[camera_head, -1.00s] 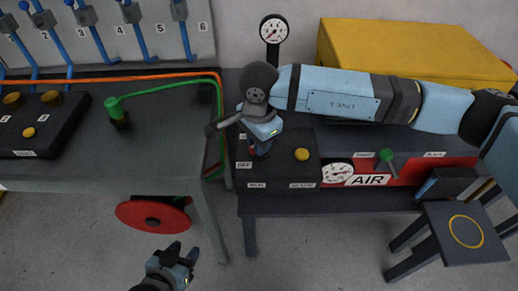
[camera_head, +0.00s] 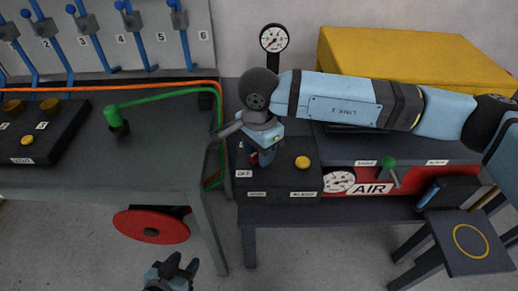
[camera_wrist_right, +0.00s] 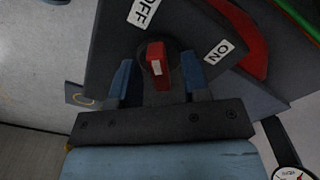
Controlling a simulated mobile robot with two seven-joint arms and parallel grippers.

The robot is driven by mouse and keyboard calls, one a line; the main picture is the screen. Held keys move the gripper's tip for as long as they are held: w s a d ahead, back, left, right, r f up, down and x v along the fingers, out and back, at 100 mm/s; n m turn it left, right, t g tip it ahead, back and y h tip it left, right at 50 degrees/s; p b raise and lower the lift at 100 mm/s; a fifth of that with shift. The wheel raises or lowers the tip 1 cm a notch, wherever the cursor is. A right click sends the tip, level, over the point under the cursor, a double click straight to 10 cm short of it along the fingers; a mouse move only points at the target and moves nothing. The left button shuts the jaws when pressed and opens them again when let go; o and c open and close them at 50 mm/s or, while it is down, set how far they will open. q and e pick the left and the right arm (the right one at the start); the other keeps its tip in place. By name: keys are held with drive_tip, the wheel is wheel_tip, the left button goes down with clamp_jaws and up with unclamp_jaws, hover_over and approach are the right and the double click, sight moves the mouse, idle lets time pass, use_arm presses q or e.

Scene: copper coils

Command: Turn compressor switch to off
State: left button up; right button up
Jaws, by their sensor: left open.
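The compressor switch is a red knob with a white mark (camera_wrist_right: 157,62), seen in the right wrist view on a dark panel. An OFF label (camera_wrist_right: 142,12) lies above it to the left and an ON label (camera_wrist_right: 219,51) to its right. My right gripper (camera_wrist_right: 157,80) is open, one blue finger on each side of the knob, with gaps visible. In the head view, my right gripper (camera_head: 265,156) points down over the dark control box (camera_head: 285,180) and hides the knob. My left gripper (camera_head: 178,264) is open and empty at the bottom, away from the box.
A yellow button (camera_head: 302,162) sits beside my right gripper. A red AIR panel (camera_head: 405,180) with a green-handled valve (camera_head: 389,162) is to the right.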

wheel_tip(320, 180, up, 14)
drive_tip(key=shift+p, duration=0.4)
drive_tip(key=shift+f, duration=0.15)
idle(0.4)
